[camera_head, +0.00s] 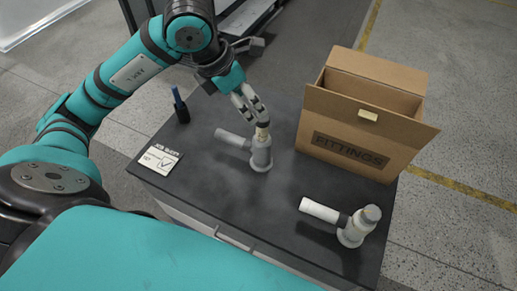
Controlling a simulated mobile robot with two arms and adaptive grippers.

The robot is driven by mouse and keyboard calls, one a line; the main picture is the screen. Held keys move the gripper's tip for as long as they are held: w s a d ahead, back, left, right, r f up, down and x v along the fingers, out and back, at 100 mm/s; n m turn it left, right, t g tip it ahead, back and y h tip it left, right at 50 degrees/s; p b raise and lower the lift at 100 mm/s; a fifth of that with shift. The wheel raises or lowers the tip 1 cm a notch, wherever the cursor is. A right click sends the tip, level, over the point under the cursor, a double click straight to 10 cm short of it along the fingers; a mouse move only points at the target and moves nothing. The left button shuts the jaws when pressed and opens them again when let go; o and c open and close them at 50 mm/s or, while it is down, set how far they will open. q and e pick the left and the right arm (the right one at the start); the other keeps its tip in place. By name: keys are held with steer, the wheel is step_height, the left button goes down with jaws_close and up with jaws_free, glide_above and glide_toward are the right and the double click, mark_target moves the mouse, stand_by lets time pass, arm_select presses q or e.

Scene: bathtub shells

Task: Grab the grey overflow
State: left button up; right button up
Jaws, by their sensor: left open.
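The grey overflow (261,156) stands on the dark table top, with a grey tube (233,139) sticking out to its left. A second, paler overflow (350,232) stands at the front right of the table, with a white tube pointing left. My left gripper (255,119) is open and points down at the top of the grey overflow. Its fingertips are close to a beige part at that top; I cannot tell whether they touch it. My right gripper is not in view.
An open cardboard box marked FITTINGS (347,153) stands at the right of the table (222,186). A dark holder with a blue item (181,108) and a white card (159,159) are at the left. The table's front middle is clear.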

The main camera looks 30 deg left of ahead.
mark_target(258, 119)
arm_select(q)
steer(key=p+x, duration=0.1)
steer(key=x, duration=0.6)
steer(key=shift+w+d, duration=0.1)
steer(key=shift+d, duration=0.1)
steer(key=shift+w+f+p, duration=0.1)
steer(key=shift+f+p, duration=0.45)
steer(key=shift+p, duration=0.1)
steer(key=p+x, duration=0.1)
steer(key=x, duration=0.2)
steer(key=shift+f+p, duration=0.3)
steer(key=shift+f, duration=0.05)
steer(key=shift+w+f, duration=0.1)
steer(key=shift+f, duration=0.35)
jaws_close()
